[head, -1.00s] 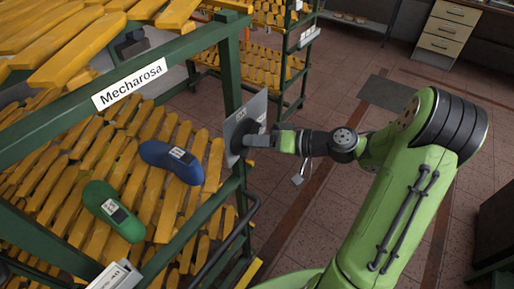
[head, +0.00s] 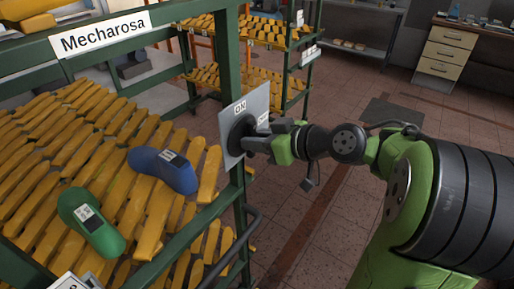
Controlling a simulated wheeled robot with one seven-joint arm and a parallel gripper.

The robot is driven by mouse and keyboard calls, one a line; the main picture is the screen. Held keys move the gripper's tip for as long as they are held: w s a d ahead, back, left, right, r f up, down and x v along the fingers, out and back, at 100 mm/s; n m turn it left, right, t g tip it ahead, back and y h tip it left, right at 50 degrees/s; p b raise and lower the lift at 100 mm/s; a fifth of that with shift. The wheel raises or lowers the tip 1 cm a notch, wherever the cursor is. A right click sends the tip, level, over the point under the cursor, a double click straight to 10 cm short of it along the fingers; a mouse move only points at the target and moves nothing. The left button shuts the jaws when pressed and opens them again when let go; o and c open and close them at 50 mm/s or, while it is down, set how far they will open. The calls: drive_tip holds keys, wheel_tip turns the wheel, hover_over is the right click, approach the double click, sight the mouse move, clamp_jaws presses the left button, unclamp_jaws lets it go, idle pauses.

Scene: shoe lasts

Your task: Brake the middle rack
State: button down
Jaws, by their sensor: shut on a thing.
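A round dark knob (head: 241,135) sits on the plate. My gripper (head: 252,146) reaches in from the right and is shut on the knob. The jaws partly hide the knob and the plate's lower right.
A blue shoe last (head: 165,171) and a green shoe last (head: 91,223) lie on the rack's shelf. Another rack (head: 314,55) with yellow slats stands behind. A drawer cabinet (head: 446,52) is at the back right. Tiled floor (head: 312,212) is open to the right.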

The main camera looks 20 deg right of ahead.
idle(0.4)
drive_tip(key=c, duration=1)
unclamp_jaws()
drive_tip(key=p+v, duration=1)
drive_tip(key=v, duration=0.5)
drive_tip(key=shift+s+r, duration=0.2)
drive_tip(key=shift+s, duration=0.2)
drive_tip(key=shift+f, duration=0.1)
